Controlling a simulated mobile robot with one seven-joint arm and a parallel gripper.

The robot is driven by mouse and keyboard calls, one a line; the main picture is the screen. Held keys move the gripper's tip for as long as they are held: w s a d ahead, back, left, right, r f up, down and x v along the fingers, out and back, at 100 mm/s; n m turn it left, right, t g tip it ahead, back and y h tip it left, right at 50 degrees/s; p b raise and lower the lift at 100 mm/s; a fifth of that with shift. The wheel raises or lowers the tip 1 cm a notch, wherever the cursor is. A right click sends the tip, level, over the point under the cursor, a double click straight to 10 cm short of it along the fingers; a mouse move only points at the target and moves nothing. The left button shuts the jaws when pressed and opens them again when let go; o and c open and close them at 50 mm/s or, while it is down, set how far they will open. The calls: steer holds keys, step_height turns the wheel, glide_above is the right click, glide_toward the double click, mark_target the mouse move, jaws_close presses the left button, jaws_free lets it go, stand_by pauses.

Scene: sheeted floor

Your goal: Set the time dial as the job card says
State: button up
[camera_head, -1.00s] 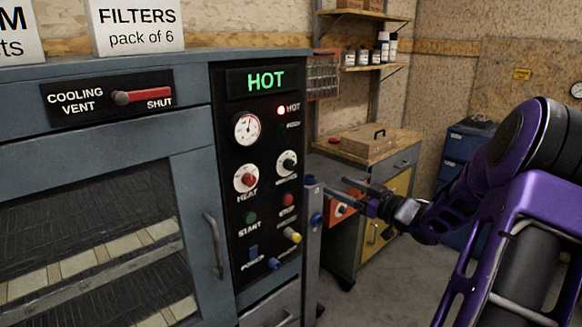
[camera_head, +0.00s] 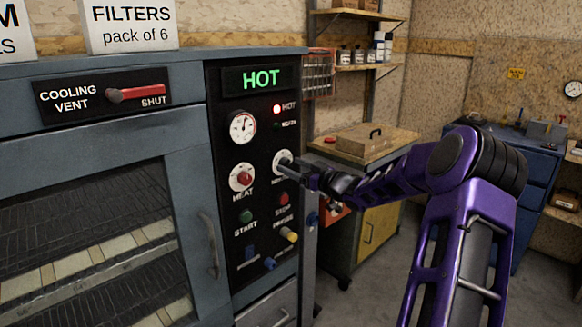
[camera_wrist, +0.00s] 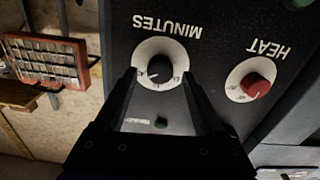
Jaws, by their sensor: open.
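The time dial is the round white MINUTES dial (camera_head: 284,158) with a black knob, on the black control panel (camera_head: 225,105). It also shows upside down in the wrist view (camera_wrist: 158,70), where the knob sits between my fingertips. My gripper (camera_head: 287,168) is open, at the dial's front, and partly hides it in the head view. In the wrist view my fingers (camera_wrist: 160,80) lie on either side of the knob; I cannot tell whether they touch it. The scale marks are too small to read. I cannot make out a job card.
The HEAT dial (camera_head: 241,177) with a red knob is left of the time dial. A gauge (camera_head: 243,127), buttons and a lit HOT display (camera_head: 260,79) share the panel. The oven door handle (camera_head: 209,245) juts out lower left. A bench (camera_head: 350,155) stands behind my arm.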

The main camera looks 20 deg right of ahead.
steer(key=shift+w+a, duration=0.15)
steer(key=shift+w, duration=0.35)
jaws_close()
